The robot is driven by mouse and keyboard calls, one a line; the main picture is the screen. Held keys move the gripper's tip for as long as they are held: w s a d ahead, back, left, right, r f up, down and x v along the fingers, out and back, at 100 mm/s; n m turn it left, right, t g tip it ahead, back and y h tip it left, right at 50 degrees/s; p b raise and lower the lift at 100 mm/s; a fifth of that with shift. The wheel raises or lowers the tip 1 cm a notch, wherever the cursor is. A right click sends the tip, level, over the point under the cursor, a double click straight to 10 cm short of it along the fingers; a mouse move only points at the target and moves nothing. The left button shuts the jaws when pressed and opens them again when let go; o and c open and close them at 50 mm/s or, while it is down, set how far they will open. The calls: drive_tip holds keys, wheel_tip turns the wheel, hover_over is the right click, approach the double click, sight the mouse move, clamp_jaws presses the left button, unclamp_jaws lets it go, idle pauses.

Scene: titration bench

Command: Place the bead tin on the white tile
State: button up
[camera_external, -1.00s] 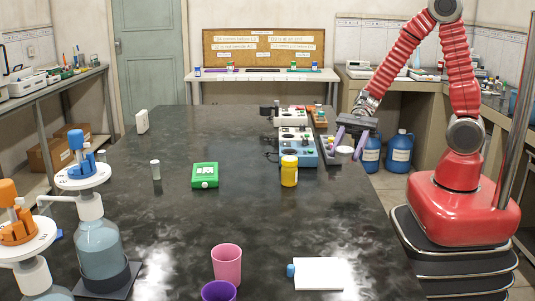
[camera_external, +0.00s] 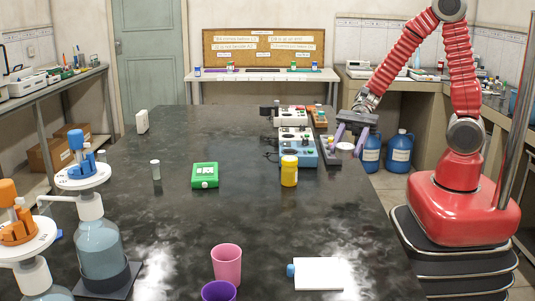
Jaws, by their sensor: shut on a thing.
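My gripper (camera_external: 351,143) is at the right edge of the dark bench, pointing down, with its purple fingers on either side of a small pale round tin (camera_external: 346,150). It is shut on this tin, which looks like the bead tin. The tin is small in view and partly hidden by the fingers; I cannot tell how far it is above the surface. The white tile (camera_external: 320,274) lies flat at the front of the bench, with nothing on top of it. A small blue cap (camera_external: 291,270) shows at its left edge.
A grey tray (camera_external: 329,157) and blue instrument (camera_external: 303,157) are left of my gripper. A yellow jar (camera_external: 289,171), green box (camera_external: 205,175), pink cup (camera_external: 227,265) and purple cup (camera_external: 219,291) stand on the bench. The bench between yellow jar and tile is clear.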

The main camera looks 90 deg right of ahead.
drive_tip(key=a+f+n+g+y, duration=0.1)
drive_tip(key=a+n+g, duration=0.15)
drive_tip(key=a, duration=0.55)
wheel_tip(320, 180, up, 2)
drive_tip(key=n+g, duration=0.2)
hover_over(314, 270)
drive_tip(key=d, duration=0.4)
drive_tip(key=shift+d+y, duration=0.2)
drive_tip(key=shift+y, duration=0.1)
drive_tip(key=shift+f, duration=3.15)
